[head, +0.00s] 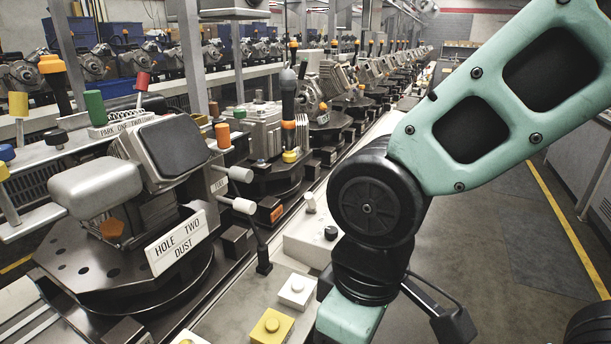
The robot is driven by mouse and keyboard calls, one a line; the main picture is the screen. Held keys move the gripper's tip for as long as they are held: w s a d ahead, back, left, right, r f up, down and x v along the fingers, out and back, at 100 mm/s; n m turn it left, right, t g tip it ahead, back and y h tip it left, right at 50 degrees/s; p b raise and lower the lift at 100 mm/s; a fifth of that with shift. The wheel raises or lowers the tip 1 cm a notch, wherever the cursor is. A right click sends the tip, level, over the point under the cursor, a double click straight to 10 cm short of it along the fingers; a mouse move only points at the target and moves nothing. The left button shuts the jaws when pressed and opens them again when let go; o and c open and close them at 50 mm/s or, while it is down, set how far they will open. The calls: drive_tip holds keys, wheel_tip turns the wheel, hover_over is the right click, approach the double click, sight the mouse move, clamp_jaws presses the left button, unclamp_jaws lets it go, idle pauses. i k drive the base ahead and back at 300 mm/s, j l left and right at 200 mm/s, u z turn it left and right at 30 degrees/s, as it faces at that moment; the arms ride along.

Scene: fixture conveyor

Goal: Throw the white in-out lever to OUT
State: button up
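Two white cylindrical knobs stick out from the right side of the nearest fixture in the head view. The upper white knob (240,174) points right on a short stem. The lower white knob (244,206) is just below it, with a dark rod running down from it to a black foot. I cannot tell which is the in-out lever, and I read no IN or OUT marking. My arm comes down from the upper right, well to the right of both knobs and apart from them.
The nearest fixture has a "HOLE TWO DUST" plate (177,242) and a grey box (95,187). A white box (312,240) with small knobs, a white button (297,290) and a yellow button (271,326) line the ledge beside my arm. Further fixtures recede behind. Open floor (500,240) lies right.

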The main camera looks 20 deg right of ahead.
sight(311, 207)
drive_tip(key=i+l, duration=0.2)
drive_tip(key=i, duration=0.3)
drive_tip(key=i+l, duration=0.25)
drive_tip(key=i, duration=0.2)
